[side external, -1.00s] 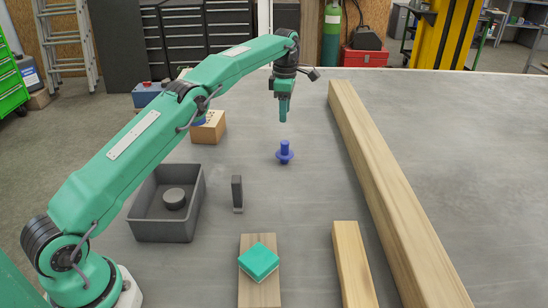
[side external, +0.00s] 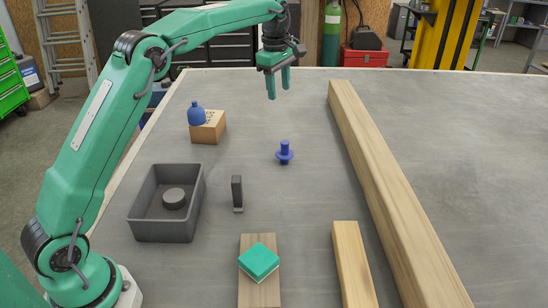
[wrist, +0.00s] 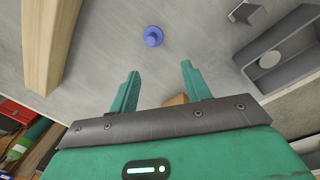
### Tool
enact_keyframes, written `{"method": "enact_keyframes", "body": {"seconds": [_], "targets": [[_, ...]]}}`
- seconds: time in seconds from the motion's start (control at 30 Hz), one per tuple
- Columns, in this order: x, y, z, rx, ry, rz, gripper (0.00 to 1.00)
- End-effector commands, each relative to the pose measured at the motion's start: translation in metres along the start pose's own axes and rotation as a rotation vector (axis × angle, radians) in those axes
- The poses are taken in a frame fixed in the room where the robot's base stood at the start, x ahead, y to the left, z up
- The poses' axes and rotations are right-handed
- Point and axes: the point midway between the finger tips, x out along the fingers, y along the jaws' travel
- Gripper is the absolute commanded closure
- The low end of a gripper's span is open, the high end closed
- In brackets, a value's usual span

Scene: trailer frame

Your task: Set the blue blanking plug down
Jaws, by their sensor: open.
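The blue blanking plug (side external: 285,153) stands on the grey bench top, its stem pointing up above a wider flange. Nothing touches it. It also shows in the wrist view (wrist: 153,36), beyond my fingertips. My gripper (side external: 278,94) is open and empty, raised above the bench and behind the plug in the side view. In the wrist view its two green fingers (wrist: 160,72) are spread apart with clear space between them.
A grey bin (side external: 140,228) holds a dark round piece. A wooden block (side external: 208,130) with holes stands near a blue bottle (side external: 196,114). A green-and-white sponge (side external: 259,261) lies on a board. Long timbers (side external: 385,180) lie at right.

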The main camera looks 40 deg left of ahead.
Motion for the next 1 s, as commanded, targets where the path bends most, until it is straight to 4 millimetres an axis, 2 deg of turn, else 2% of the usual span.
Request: {"method": "enact_keyframes", "body": {"seconds": [0.03, 0.2, 0.5, 0.77, 1.0], "targets": [[-0.011, -0.008, 0.002, 0.045, 0.000, 0.012, 0.52], [-0.038, -0.035, 0.006, 0.208, 0.002, 0.049, 0.52], [-0.075, -0.093, 0.011, 0.496, 0.019, 0.115, 0.52], [-0.092, -0.151, 0.014, 0.746, 0.048, 0.170, 0.52], [-0.095, -0.209, 0.015, 0.974, 0.086, 0.217, 0.52]]}}
